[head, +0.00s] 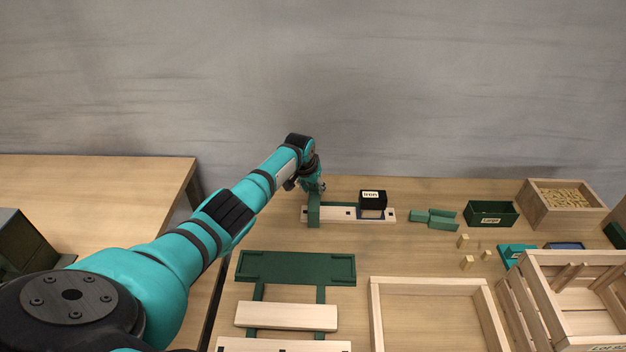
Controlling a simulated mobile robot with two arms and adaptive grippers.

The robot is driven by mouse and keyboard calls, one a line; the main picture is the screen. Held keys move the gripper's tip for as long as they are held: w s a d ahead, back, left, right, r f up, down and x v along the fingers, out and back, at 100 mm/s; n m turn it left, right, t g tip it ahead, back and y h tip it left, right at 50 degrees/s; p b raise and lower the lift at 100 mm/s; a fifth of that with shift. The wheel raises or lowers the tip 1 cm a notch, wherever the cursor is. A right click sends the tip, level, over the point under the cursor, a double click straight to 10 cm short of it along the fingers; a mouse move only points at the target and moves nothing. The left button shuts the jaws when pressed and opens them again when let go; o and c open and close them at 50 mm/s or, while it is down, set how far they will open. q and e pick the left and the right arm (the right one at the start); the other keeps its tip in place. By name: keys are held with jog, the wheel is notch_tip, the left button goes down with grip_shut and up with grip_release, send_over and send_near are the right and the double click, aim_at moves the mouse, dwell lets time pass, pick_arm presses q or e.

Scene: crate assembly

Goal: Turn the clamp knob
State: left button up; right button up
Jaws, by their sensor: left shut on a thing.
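My left gripper (319,187) is at the back of the table, at the top of a green upright clamp (314,211). It is shut on the clamp knob, which is small and mostly hidden by the fingers. The clamp stands at the left end of a pale wooden board (343,215) with dark holes. A black block labelled "Iron" (372,199) sits on the right part of this board. My right gripper is not in view.
Green parts (435,218), a green box (490,213) and a wooden box of small pieces (563,200) are to the right. A slatted crate (525,299) and an open wooden frame (376,316) are in front. A green jig (296,268) holds slats.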

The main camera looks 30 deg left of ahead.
pick_arm(q)
jog(key=shift+w+r+n+y+p, duration=0.1)
jog(key=shift+n+y+p, duration=0.25)
jog(key=shift+n, duration=0.45)
jog(key=o, duration=1.2)
jog(key=shift+c, duration=0.2)
jog(key=v, duration=1.2)
